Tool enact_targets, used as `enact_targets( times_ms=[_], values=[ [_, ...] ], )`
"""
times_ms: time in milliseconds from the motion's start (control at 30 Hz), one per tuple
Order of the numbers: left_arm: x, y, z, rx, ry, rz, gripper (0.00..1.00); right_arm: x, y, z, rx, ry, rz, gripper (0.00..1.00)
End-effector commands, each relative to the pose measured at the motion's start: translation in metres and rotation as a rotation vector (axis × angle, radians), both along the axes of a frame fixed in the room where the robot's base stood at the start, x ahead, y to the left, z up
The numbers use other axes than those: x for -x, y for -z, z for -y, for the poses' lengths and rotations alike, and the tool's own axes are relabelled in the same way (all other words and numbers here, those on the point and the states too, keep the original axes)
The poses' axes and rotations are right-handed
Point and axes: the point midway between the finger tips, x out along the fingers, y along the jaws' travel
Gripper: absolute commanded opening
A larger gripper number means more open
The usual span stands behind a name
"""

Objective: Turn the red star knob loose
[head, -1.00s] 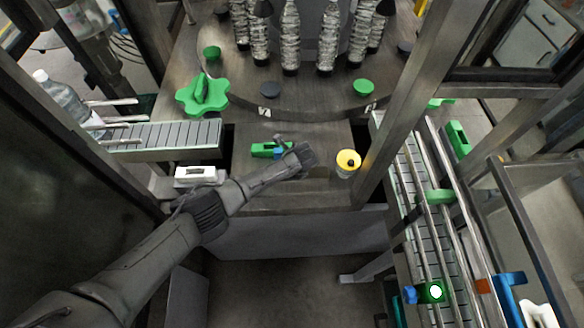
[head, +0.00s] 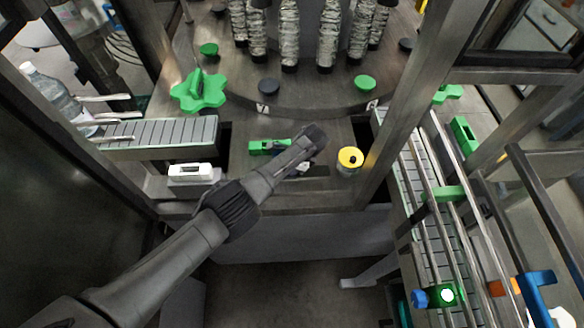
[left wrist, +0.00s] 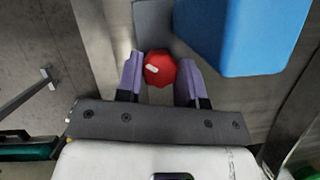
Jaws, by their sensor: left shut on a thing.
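The red star knob (left wrist: 160,69) shows in the left wrist view between the two purple-grey fingers of my left gripper (left wrist: 159,80). The fingers are shut on it, one on each side, and a pale mark shows on its face. In the head view my left arm reaches from the lower left to the machine's front ledge. There its dark wrist hides the knob and the fingertips. My right gripper is in neither view.
A large blue block (left wrist: 243,32) is close beside the knob in the left wrist view. On the ledge are a green tool (head: 262,147), a white box (head: 190,172) and a yellow-topped cup (head: 350,158). A conveyor (head: 428,215) runs at right; silver bottles stand behind.

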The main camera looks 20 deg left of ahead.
Motion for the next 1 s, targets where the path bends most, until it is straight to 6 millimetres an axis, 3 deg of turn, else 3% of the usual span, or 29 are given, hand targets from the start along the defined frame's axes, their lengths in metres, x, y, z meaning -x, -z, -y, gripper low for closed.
enact_targets(
  times_ms=[100, 500, 1000],
  values=[
    [-0.001, 0.003, 0.0, 0.001, -0.09, -0.001, 0.12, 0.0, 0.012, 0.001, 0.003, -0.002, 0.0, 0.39],
    [-0.002, 0.001, -0.001, 0.0, -0.293, 0.0, 0.12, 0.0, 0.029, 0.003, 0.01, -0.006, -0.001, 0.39],
    [-0.001, 0.0, -0.001, 0.0, -0.34, -0.001, 0.12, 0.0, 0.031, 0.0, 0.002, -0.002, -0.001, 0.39]
  ],
)
